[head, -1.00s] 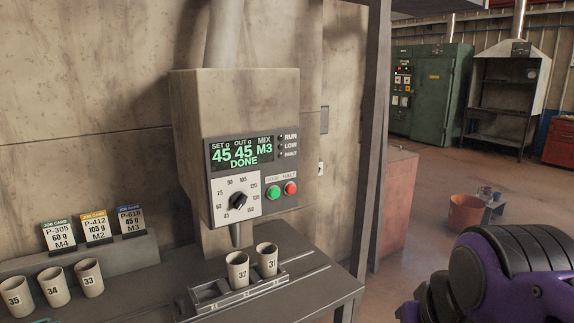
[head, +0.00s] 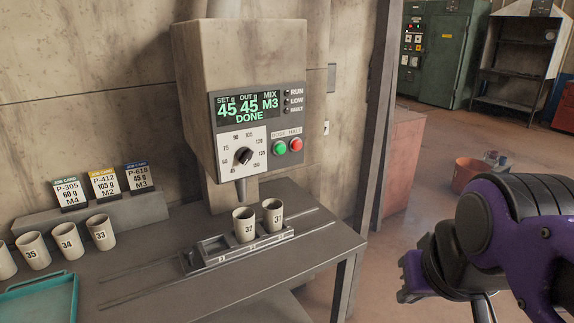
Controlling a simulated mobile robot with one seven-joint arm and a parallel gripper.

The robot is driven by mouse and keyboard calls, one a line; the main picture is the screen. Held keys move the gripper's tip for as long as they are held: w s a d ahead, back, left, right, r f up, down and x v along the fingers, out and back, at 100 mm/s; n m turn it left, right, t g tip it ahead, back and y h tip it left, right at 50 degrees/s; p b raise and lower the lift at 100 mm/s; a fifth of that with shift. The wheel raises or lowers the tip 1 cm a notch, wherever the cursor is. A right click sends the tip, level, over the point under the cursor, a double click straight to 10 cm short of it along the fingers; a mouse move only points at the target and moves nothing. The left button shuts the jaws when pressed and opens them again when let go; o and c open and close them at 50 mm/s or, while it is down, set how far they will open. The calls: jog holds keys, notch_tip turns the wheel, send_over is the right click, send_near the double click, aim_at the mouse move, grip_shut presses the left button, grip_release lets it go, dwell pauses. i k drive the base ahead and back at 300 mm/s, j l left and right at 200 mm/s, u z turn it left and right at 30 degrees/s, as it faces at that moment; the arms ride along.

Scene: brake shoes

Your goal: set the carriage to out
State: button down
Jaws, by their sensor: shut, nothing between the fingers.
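The carriage (head: 208,262) is a low grey tray on rails on the grey bench, below the dispenser. Its left slot is empty. Cup 32 (head: 244,230) stands upright in it, and cup 31 (head: 273,218) stands to the right of that. The dispenser nozzle (head: 241,190) hangs just above cup 32. My gripper (head: 408,285) is at the right, apart from the bench and the carriage. It is shut and empty, with its fingertips hard to make out.
The dispenser panel (head: 258,125) reads SET 45, OUT 45, M3, DONE. Job cards (head: 103,184) and cups 35, 34 and 33 (head: 102,233) stand at the left, behind a teal tray (head: 40,300). The bench front (head: 240,290) is clear.

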aim_at(210, 251)
jog(key=i+j+u, duration=0.15)
jog(key=u, duration=0.25)
jog(key=i+j+u, duration=0.2)
jog(key=u, duration=0.2)
jog(key=i+j+u, duration=0.2)
jog(key=u, duration=0.2)
jog(key=k+u, duration=0.25)
jog(key=i+z, duration=0.3)
